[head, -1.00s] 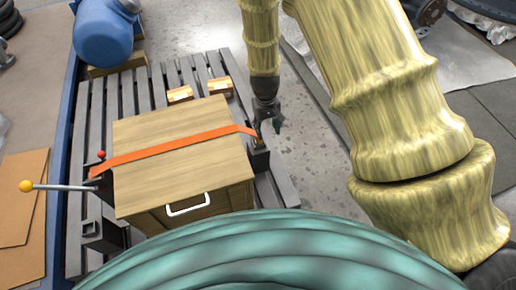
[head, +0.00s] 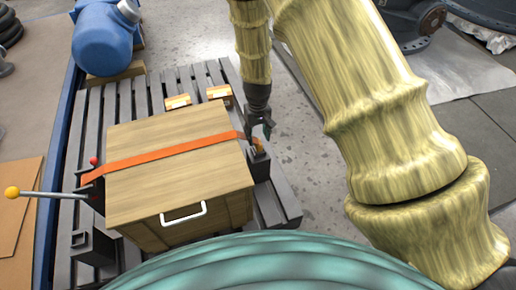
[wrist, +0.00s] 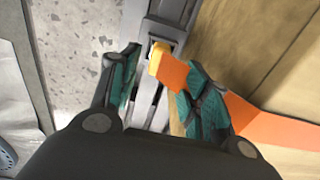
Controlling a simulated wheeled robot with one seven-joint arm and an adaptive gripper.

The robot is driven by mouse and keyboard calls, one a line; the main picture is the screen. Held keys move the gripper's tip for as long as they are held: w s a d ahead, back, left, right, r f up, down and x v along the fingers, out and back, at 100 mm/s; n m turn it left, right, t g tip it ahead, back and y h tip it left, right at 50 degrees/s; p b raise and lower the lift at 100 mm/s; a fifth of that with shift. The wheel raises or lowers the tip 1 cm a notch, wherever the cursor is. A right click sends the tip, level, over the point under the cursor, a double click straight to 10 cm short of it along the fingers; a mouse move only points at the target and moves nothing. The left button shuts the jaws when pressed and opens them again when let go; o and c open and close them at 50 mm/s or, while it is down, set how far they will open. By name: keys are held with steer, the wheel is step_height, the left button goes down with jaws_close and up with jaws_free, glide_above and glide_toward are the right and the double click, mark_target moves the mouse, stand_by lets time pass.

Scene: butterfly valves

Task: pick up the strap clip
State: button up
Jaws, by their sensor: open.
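The strap clip (wrist: 157,60) is a small yellow-orange piece at the end of an orange strap (wrist: 247,115). The strap runs across the top of a wooden crate (head: 215,180). The clip sits at a dark metal bracket (wrist: 166,28) on the crate's right side; in the head view my fingers partly cover it. My gripper (head: 261,130) is above the clip, pointing down. In the wrist view my gripper (wrist: 163,70) is open, with the clip between its two teal fingers, nearer the upper part of the gap. I see no contact with it.
The crate stands on a grey slatted pallet (head: 282,205). A lever with a yellow knob (head: 11,193) and a red knob (head: 94,160) are at its left. Two small orange-and-tan boxes (head: 178,101) lie behind it. A blue motor (head: 104,38) is at the back left.

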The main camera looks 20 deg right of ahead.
mark_target(258, 142)
step_height(258, 142, down, 5)
steer(key=shift+s+d+r+b, duration=0.1)
steer(key=shift+s+b, duration=0.05)
steer(key=shift+b, duration=0.8)
steer(key=shift+c, duration=0.4)
jaws_close()
